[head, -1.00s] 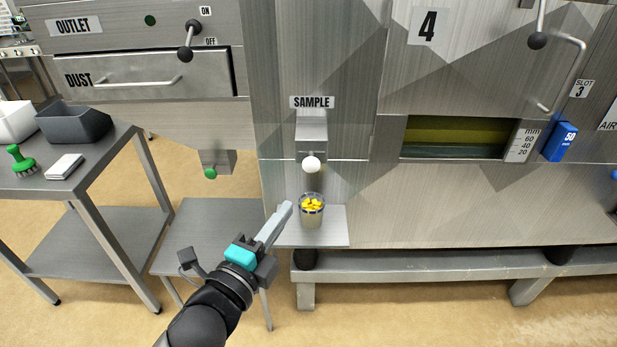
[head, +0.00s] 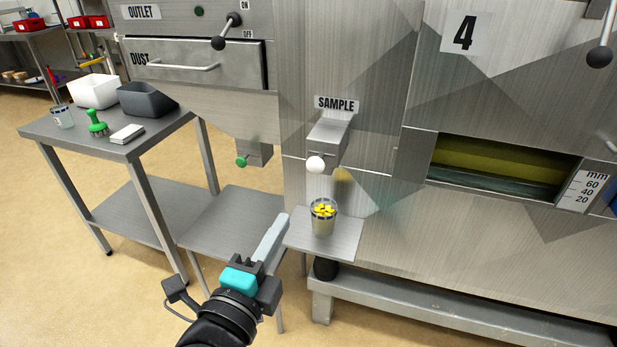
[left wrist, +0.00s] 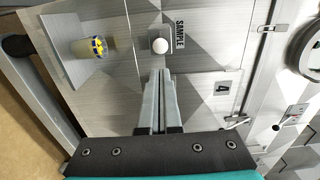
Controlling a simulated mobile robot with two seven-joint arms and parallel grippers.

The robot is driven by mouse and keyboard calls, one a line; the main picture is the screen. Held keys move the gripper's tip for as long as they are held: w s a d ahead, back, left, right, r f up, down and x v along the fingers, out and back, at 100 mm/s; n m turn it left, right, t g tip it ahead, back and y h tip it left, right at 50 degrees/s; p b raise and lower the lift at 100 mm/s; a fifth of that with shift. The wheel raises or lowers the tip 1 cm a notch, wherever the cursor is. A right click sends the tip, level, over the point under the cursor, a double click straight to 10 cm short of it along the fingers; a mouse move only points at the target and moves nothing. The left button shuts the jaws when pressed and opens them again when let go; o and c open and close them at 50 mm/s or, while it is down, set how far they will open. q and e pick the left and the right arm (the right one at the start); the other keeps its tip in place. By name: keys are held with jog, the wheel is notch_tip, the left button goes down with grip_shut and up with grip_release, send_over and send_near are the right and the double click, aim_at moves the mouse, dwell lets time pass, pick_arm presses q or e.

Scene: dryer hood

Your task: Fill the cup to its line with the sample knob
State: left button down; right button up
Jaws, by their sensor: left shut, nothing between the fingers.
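The cup (head: 323,219) is clear with a dark band near its rim and yellow pieces inside. It stands upright on a small metal shelf (head: 345,240) under the sample spout. How its fill compares with the line is too small to tell. The white sample knob (head: 315,164) sits at the front of the spout box (head: 329,140), below the SAMPLE label. My left gripper (head: 281,222) is shut and empty, left of the cup and below the knob, apart from both. In the left wrist view the knob (left wrist: 160,46) lies beyond the fingertips and the cup (left wrist: 92,47) to the left. My right gripper is out of view.
A side table (head: 62,131) at left holds a white bin (head: 94,91), a dark bin (head: 146,100), a green brush (head: 97,122), a white block and another cup (head: 61,117). A green outlet knob (head: 242,161) is left of the spout. A lower table (head: 229,209) stands beneath it.

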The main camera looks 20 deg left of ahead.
pick_arm(q)
jog(key=b, duration=0.1)
send_near(314, 168)
jog(key=w, duration=0.5)
jog(key=shift+w+d, duration=0.1)
jog(key=shift+w, duration=0.8)
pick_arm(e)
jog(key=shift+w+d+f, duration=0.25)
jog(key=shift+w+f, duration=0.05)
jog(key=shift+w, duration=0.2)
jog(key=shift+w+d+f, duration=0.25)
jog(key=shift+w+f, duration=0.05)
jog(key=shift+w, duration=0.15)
pick_arm(q)
jog(key=shift+w, duration=0.1)
